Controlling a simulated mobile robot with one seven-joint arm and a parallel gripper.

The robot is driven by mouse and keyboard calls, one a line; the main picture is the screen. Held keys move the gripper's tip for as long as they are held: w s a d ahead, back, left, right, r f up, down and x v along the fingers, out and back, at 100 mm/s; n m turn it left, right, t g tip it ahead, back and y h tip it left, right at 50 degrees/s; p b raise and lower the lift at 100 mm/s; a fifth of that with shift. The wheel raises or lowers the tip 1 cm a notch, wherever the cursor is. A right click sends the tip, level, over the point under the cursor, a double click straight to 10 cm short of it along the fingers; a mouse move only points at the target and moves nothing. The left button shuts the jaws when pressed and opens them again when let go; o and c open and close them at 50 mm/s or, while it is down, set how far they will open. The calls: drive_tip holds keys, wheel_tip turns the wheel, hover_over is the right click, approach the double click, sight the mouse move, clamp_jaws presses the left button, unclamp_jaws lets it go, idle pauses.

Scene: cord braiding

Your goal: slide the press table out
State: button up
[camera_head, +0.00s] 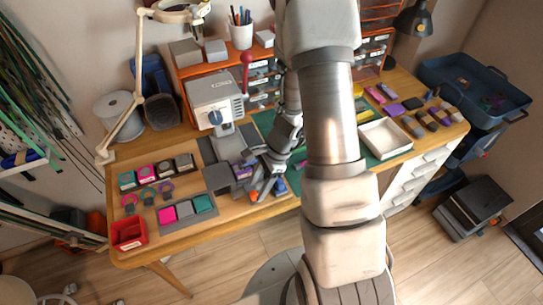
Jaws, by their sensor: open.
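The press (216,104) is a pale machine with a blue knob on its front and a red-balled lever at its right. It stands on the wooden workbench, left of my arm. What looks like its press table (218,174) is a dark grey plate low in front of it. My gripper (262,184) is open and close to the plate's right side, near the bench's front edge. Whether it touches the plate is too small to tell. The arm hides part of the bench to the right.
Left of the press lie a grey tray (161,223) with pink, grey and teal pieces, and a red bin (129,233). A green mat (266,122) lies behind my gripper. A white tray (386,150) stands to the right. Open floor (215,262) lies in front.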

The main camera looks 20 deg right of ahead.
drive_tip(key=p+v, duration=0.2)
drive_tip(key=v, duration=1.3)
drive_tip(key=shift+p, duration=0.3)
drive_tip(key=shift+d, duration=0.1)
drive_tip(key=s+a+r+n+t+h, duration=0.2)
drive_tip(key=s+r+n, duration=0.4)
drive_tip(key=r+n, duration=0.3)
drive_tip(key=s+a+r+n+t+h, duration=0.2)
drive_tip(key=s+a+r+n, duration=0.3)
drive_tip(key=r+n, duration=0.4)
drive_tip(key=shift+s+r+t, duration=0.4)
drive_tip(key=shift+r+t, duration=0.4)
drive_tip(key=shift+r, duration=1.2)
